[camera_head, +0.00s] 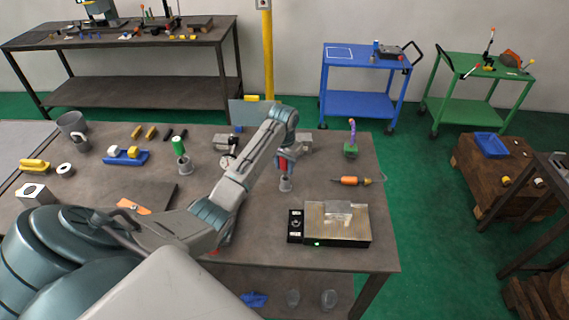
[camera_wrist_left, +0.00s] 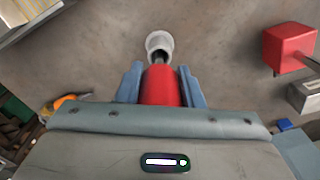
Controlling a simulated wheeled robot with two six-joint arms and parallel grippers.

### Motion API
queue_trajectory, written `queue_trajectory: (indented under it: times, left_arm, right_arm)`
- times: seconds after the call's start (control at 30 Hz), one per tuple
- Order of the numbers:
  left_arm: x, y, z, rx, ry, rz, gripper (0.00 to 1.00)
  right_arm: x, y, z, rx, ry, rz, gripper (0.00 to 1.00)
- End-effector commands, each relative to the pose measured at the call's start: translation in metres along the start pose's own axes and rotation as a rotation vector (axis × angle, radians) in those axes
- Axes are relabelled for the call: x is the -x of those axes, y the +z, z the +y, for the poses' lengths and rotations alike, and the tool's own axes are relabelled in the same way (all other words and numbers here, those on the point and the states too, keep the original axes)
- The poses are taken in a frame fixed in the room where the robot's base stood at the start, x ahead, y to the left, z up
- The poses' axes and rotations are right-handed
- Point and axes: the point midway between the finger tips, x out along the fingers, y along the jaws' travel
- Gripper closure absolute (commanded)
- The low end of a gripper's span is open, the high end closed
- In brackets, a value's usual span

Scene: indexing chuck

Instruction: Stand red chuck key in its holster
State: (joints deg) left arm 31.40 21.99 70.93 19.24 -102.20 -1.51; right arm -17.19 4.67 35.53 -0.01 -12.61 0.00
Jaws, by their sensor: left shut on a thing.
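The red chuck key (camera_wrist_left: 160,86) is between the two blue-grey fingers of my left gripper (camera_wrist_left: 158,82), which is shut on its red handle. In the head view my left gripper (camera_head: 284,165) hangs over the workbench, with the red of the key just showing. The key's dark shaft points at a small pale grey cup, likely the holster (camera_wrist_left: 159,42). The cup also stands directly below the gripper in the head view (camera_head: 286,184). The shaft's end overlaps the cup's opening; I cannot tell whether it is inside or above it. My right gripper is not in view.
An orange-handled tool (camera_head: 349,181) and a green-based holder (camera_head: 351,149) are to the right. A green-handled tool (camera_head: 179,147) stands left. A red block (camera_wrist_left: 289,45) is beside the cup in the wrist view.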

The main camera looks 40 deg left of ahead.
Motion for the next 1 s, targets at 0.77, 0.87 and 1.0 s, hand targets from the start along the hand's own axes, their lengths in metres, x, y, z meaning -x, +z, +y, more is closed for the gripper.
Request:
queue_trajectory:
  times: [0.77, 0.87, 1.0]
  left_arm:
    - [-0.0104, 0.0003, 0.0001, 0.0, 0.0, 0.0, 0.41]
    - [-0.0102, 0.0003, 0.0, 0.0, 0.0, 0.0, 0.41]
    - [-0.001, -0.0005, -0.0002, 0.0, -0.001, 0.003, 0.41]
  right_arm:
    - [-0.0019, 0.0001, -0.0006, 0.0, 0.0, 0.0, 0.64]
    - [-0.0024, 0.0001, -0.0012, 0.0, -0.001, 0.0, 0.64]
    - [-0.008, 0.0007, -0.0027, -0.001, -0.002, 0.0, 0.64]
